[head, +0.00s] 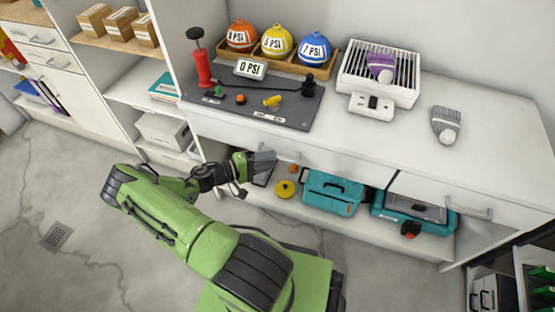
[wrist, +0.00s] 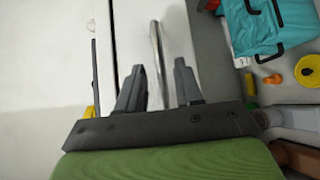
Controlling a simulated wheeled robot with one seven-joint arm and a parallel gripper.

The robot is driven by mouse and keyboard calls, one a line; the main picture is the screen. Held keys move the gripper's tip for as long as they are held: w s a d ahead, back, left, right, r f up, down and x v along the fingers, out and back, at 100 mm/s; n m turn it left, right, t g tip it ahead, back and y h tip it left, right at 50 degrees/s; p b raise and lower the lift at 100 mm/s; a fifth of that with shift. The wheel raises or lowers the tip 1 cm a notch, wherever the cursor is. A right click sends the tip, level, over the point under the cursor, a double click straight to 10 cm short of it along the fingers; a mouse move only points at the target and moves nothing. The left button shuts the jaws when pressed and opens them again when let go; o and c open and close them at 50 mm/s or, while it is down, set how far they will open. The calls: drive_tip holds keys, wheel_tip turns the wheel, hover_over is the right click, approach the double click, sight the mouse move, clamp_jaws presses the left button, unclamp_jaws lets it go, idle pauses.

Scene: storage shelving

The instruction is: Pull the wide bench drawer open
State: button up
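The wide bench drawer (head: 335,162) is a white front under the left part of the bench top, and it looks closed. Its bar handle (head: 288,156) is partly hidden by my gripper in the head view. In the wrist view the handle (wrist: 156,45) is a grey bar running away between the two fingers, with the drawer front (wrist: 133,25) behind it. My gripper (head: 266,161) is at the handle's left end. In the wrist view my gripper (wrist: 160,72) is open, one finger on each side of the bar, with visible gaps; contact is not visible.
The bench top (head: 400,140) holds a pump board (head: 250,107), coloured balls in a tray and a white grille box (head: 380,77). Teal cases (head: 331,193) and a yellow disc (head: 285,189) sit on the shelf below. A second handle (head: 470,210) is at right.

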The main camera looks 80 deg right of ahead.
drive_tip(key=x, duration=0.3)
drive_tip(key=shift+s+d+f, duration=0.1)
drive_tip(key=shift+s+d, duration=0.1)
drive_tip(key=shift+s, duration=0.15)
clamp_jaws()
